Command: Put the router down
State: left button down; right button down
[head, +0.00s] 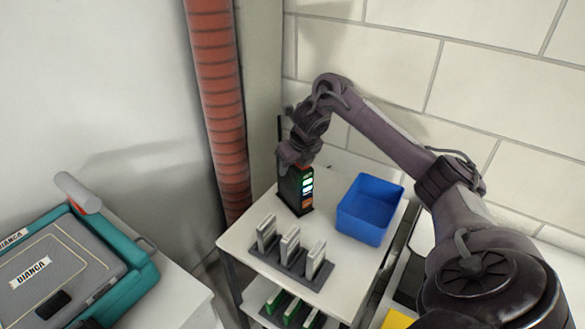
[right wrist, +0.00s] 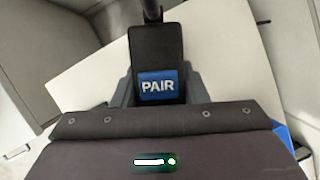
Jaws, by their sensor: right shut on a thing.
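The router is a dark upright box (head: 296,192) with lit green-white panels and an orange patch low on its front. It stands upright at the back left of the white shelf top (head: 335,185), and its base looks to be at the surface. A thin dark antenna rises behind it. My right gripper (head: 296,160) is shut on the router's upper part from above. My left gripper is not in view.
A blue open bin (head: 364,218) stands right of the router. A grey rack (head: 292,262) with three upright pale modules is in front. A red ribbed pipe (head: 216,100) runs beside the shelf's left. A teal case (head: 120,290) lies lower left. Green-edged items sit on the shelf below.

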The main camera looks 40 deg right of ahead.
jog(key=c, duration=0.8)
grip_release()
jog(key=shift+c, duration=0.2)
jog(key=shift+r, duration=0.1)
jog(key=p+v, duration=0.5)
jog(key=v, duration=0.6)
jog(key=shift+r+p, duration=0.1)
jog(key=shift+p, duration=0.25)
jog(key=shift+s+r, duration=0.2)
jog(key=shift+r, duration=0.2)
jog(key=shift+f, duration=0.1)
